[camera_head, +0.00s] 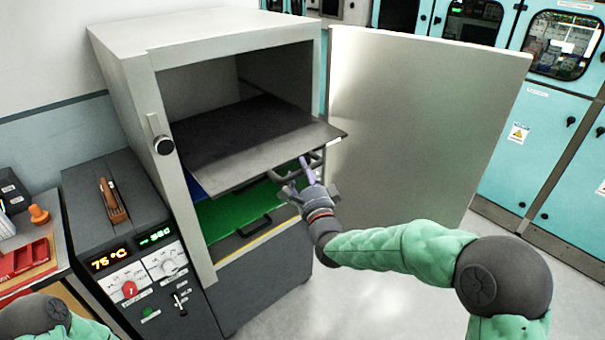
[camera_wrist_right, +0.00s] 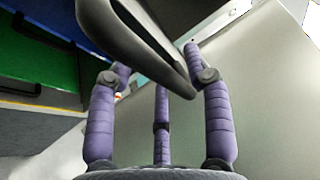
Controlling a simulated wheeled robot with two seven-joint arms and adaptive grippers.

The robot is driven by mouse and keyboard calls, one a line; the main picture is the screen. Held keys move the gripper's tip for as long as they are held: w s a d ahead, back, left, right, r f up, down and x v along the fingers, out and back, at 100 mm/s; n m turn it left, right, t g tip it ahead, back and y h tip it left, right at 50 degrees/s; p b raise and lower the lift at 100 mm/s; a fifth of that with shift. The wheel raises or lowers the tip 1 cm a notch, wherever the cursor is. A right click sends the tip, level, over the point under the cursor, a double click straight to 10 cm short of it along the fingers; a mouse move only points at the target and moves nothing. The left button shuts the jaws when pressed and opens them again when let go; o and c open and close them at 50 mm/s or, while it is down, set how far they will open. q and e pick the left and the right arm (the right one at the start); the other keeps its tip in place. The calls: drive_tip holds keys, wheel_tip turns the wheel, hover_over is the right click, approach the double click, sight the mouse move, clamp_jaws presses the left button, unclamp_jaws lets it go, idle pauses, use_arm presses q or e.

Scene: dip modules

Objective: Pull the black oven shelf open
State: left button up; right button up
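The black oven shelf (camera_head: 255,138) is the upper shelf in the oven. It is partly out, its front edge past the oven opening. Its handle (camera_head: 297,170) hangs at the front right and also shows as a dark bar in the right wrist view (camera_wrist_right: 140,45). My right gripper (camera_head: 308,180) is at this handle. Its purple fingers (camera_wrist_right: 160,75) are spread apart, with the bar passing across near the fingertips; contact is hard to judge. My left gripper is out of view.
The oven door (camera_head: 420,120) stands wide open at the right. A green shelf (camera_head: 235,212) with its own handle lies below the black one, and a bit of blue shows between. A control unit (camera_head: 130,250) stands left of the oven. Floor is clear at front right.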

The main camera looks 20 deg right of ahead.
drive_tip(key=s+f, duration=0.2)
drive_tip(key=s, duration=0.9)
drive_tip(key=shift+s+a, duration=0.3)
drive_tip(key=shift+s, duration=0.1)
drive_tip(key=s+a+f+n+g+y, duration=0.1)
drive_tip(key=a+f+n+g, duration=0.15)
drive_tip(key=f, duration=0.75)
drive_tip(key=a+f+n+g+y, duration=0.1)
drive_tip(key=f+n+g, duration=0.25)
drive_tip(key=f, duration=0.55)
drive_tip(key=s+a+f+n+g+y, duration=0.1)
drive_tip(key=a+f+n+g, duration=0.2)
drive_tip(key=f, duration=0.7)
drive_tip(key=s+a+f+n+g, duration=0.2)
drive_tip(key=s+f+g, duration=0.1)
drive_tip(key=s+f, duration=0.3)
drive_tip(key=s+a+f+n+g+y, duration=0.1)
drive_tip(key=s+a+f+n+g, duration=0.1)
drive_tip(key=s+f, duration=0.4)
drive_tip(key=s+a+f+n+g+y, duration=0.1)
drive_tip(key=s+a+f+n+g, duration=0.1)
drive_tip(key=s+f+n+g, duration=0.2)
drive_tip(key=s+f+g, duration=0.1)
drive_tip(key=s+f, duration=0.1)
drive_tip(key=s, duration=0.1)
drive_tip(key=shift+a+f+g, duration=0.3)
drive_tip(key=shift+f, duration=0.1)
